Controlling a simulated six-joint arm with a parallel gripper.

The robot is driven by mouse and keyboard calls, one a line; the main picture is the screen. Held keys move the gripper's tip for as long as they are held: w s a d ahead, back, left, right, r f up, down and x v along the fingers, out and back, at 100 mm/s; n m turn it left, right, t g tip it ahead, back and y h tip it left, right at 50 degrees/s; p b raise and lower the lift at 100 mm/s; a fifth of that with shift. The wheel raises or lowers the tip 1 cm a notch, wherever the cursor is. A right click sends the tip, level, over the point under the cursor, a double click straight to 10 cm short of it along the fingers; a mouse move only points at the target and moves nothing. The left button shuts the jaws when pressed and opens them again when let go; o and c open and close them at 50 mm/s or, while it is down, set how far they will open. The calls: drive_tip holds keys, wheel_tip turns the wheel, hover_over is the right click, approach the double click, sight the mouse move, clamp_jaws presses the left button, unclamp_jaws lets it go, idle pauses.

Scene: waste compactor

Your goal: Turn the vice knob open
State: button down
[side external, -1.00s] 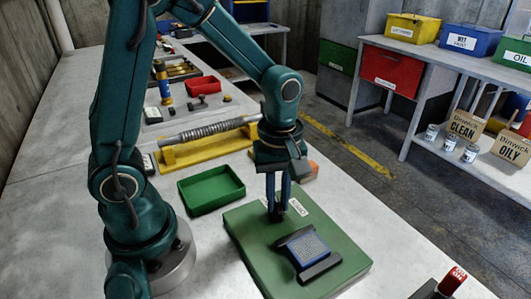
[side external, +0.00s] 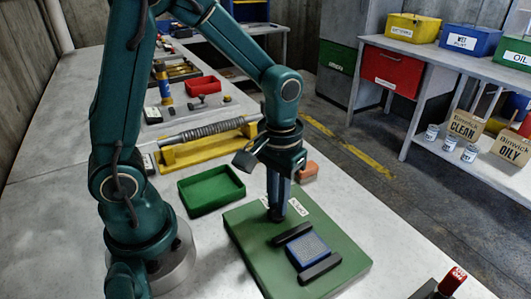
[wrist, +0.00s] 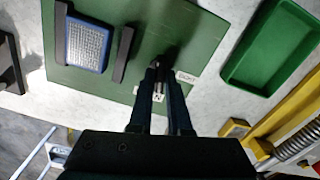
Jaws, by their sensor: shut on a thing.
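The vice is a green base plate (side external: 250,246) on the bench with two dark jaw bars. A blue block with a grey mesh top (side external: 308,250) lies between the bars. In the wrist view a strip of green shows between the block (wrist: 88,46) and the bar (wrist: 124,54) on the knob side. My gripper (side external: 277,213) points down at the plate's back edge, shut on the dark knob (wrist: 170,54). The fingers mostly hide the knob. Two small white labels (wrist: 186,77) lie beside it; their words are hard to read.
A green tray (side external: 211,189) stands left of the plate. An orange block (side external: 308,172) lies behind the plate. A red-topped item (side external: 453,280) stands at the front right.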

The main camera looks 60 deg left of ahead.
drive_tip(key=shift+m, duration=1.5)
drive_tip(key=c, duration=0.9)
unclamp_jaws()
drive_tip(key=shift+o, duration=0.2)
drive_tip(key=shift+r, duration=0.1)
drive_tip(key=shift+r, duration=2.5)
